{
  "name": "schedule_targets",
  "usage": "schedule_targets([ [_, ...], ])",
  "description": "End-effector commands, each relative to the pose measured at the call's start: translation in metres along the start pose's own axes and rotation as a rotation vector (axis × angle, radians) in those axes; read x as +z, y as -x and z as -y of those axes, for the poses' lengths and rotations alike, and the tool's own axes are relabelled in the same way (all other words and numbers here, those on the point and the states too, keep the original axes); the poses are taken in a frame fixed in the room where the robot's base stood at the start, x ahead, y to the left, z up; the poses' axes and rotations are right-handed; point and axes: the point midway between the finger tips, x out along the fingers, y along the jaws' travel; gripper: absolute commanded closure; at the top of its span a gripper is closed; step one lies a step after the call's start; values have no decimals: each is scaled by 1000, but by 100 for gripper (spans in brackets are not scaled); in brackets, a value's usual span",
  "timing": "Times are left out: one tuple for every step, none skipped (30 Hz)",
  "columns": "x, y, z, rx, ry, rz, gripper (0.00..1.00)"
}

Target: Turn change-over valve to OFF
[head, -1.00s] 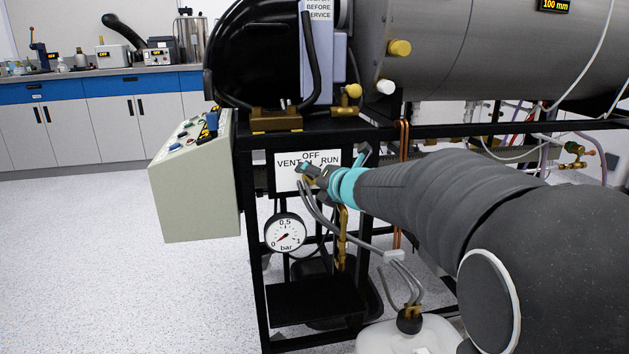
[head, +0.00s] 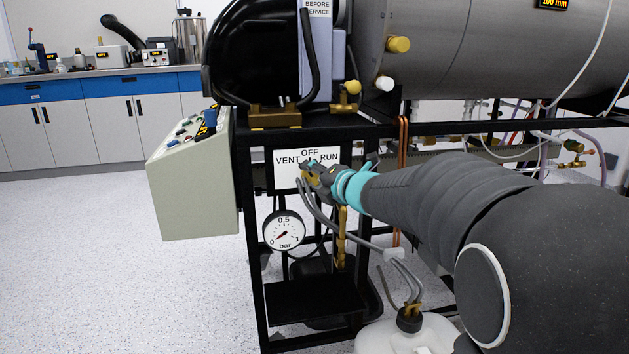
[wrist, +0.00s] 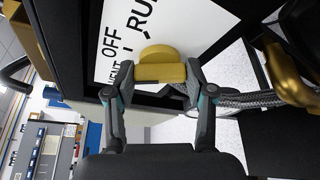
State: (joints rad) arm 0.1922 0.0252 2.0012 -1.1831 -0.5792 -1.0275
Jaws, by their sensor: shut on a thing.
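The change-over valve has a white label plate (head: 284,172) marked OFF at the top, VENT at left and RUN at right. It hangs on the black frame, and the plate also shows turned on its side in the wrist view (wrist: 166,22). The brass valve handle (wrist: 160,70) has a rounded part and a flat bar. My gripper (wrist: 160,84) is shut on the bar, one finger at each end. In the head view my gripper (head: 309,170) is at the plate's lower right and hides most of the handle. I cannot tell which mark the handle points to.
Grey hoses run down beside my gripper to a white container (head: 405,335). A sloped control box (head: 192,178) stands left of the frame. Open floor lies at left.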

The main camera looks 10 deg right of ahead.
Motion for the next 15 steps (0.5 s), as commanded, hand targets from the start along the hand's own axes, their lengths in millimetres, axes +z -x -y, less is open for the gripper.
schedule_targets([
  [-1,-1,4,14,-37,1,81],
  [-1,-1,4,25,-61,0,81],
  [-1,-1,4,38,-93,0,81],
  [-2,-1,4,48,-117,0,81],
  [-2,-1,4,58,-139,-1,81],
  [-2,-1,4,70,-169,0,81],
  [-2,-1,4,79,-192,0,81],
  [-2,-1,4,89,-213,-1,81],
  [-2,-1,5,99,-240,0,81],
  [-2,-1,5,108,-260,0,81],
  [-2,-1,4,116,-279,0,81],
  [-2,-1,4,126,-303,-1,81],
  [-2,-1,5,132,-319,0,81],
  [-2,-1,4,139,-336,0,81],
  [-2,-1,4,147,-355,0,81],
])
